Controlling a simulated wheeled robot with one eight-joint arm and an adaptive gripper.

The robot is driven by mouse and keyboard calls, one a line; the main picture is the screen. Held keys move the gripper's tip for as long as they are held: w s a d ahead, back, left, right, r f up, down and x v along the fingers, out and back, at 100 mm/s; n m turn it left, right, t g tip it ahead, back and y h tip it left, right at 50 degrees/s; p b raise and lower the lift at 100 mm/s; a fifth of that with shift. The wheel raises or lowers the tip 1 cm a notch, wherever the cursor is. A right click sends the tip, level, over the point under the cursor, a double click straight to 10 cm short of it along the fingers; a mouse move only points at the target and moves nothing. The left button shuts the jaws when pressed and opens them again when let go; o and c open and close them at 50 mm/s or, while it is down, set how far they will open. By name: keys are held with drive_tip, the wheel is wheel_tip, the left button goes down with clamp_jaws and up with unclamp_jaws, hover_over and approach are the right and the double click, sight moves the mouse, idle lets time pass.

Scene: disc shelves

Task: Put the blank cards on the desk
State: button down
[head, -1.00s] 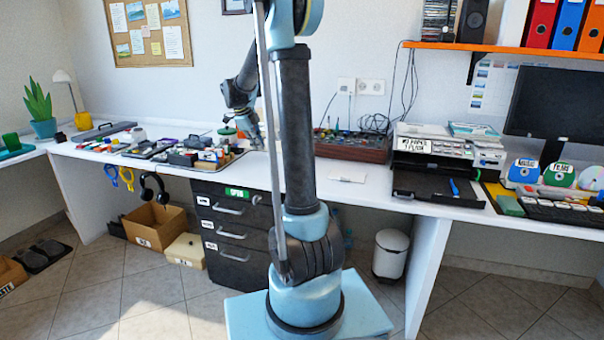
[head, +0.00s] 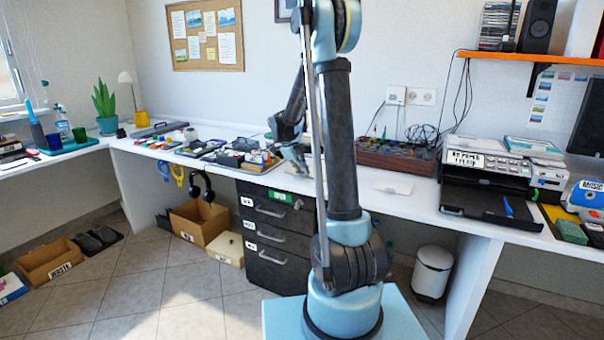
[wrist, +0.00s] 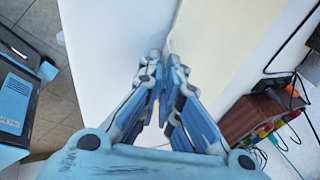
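My gripper (wrist: 166,65) is above the white desk (wrist: 105,30), its two fingers close together. A flat cream piece (wrist: 225,35), which looks like the blank cards, runs outward from between the fingertips and hides part of the desk. I cannot tell how many cards it is. In the head view my gripper (head: 296,152) is left of my arm column, small and partly hidden. A pale flat card or sheet (head: 393,187) lies on the desk (head: 415,205) right of the column.
A brown box with knobs and cables (head: 395,157) stands at the wall; it also shows in the wrist view (wrist: 262,112). Trays of small items (head: 225,150) crowd the desk to the left. A black drawer cabinet (head: 275,240) is beneath. A printer (head: 490,185) stands at right.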

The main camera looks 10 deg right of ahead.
drive_tip(key=c, duration=1.8)
unclamp_jaws()
drive_tip(key=v, duration=1.1)
drive_tip(key=s+d+r+n+y, duration=0.1)
drive_tip(key=s+d+r+n, duration=0.15)
drive_tip(key=s+n, duration=0.6)
drive_tip(key=s+f+n+y, duration=0.1)
drive_tip(key=s+f+n, duration=0.3)
drive_tip(key=s, duration=0.7)
drive_tip(key=s+d+f+n+y, duration=0.1)
drive_tip(key=s+f+n, duration=0.3)
drive_tip(key=s+n, duration=0.3)
drive_tip(key=s+d+f+n+y, duration=0.1)
drive_tip(key=s+f+n, duration=0.4)
drive_tip(key=s, duration=1)
drive_tip(key=shift+n+y, duration=0.3)
drive_tip(key=shift+n, duration=0.45)
drive_tip(key=shift+f, duration=0.1)
